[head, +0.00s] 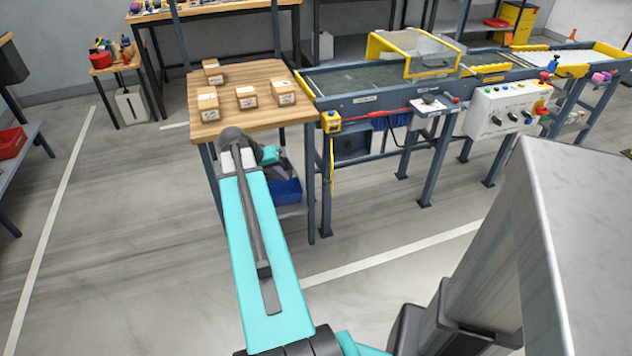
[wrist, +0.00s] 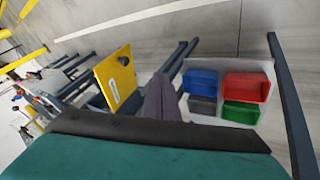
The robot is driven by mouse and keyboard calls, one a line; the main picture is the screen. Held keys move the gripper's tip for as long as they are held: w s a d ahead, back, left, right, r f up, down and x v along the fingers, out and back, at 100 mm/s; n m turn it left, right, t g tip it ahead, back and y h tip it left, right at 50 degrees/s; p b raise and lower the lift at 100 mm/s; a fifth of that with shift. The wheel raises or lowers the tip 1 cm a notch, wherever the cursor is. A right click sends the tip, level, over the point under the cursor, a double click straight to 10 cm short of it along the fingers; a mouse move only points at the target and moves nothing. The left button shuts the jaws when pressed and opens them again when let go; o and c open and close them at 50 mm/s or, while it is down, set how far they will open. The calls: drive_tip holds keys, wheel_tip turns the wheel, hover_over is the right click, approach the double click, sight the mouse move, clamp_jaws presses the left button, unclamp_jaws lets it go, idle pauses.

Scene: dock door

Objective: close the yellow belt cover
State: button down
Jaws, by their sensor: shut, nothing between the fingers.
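A flat yellow panel, which looks like the belt cover (wrist: 117,77), stands out from the conveyor frame in the wrist view, with a pale label and a dark knob on its face. In the head view the yellow panel (head: 332,165) shows nearly edge-on below the conveyor's left end, swung out from the frame. My gripper (wrist: 162,82) is shut and empty, just right of the panel in the wrist view and apart from it as far as I can tell.
A wooden table (head: 234,80) with several cartons adjoins the conveyor (head: 350,105). Below it, a shelf holds bins, including a red bin (wrist: 246,86) and a blue bin (wrist: 201,81). A yellow-framed clear hood (head: 412,53) stands on the conveyor. Floor in front is clear.

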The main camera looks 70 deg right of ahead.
drive_tip(key=shift+m, duration=0.4)
drive_tip(key=shift+s+d+r, duration=1.15)
drive_tip(key=shift+s+r, duration=0.05)
drive_tip(key=shift+f, duration=0.1)
drive_tip(key=s+d+f, duration=0.6)
drive_tip(key=f, duration=0.2)
drive_tip(key=shift+s+d+f, duration=0.15)
drive_tip(key=shift+s, duration=0.25)
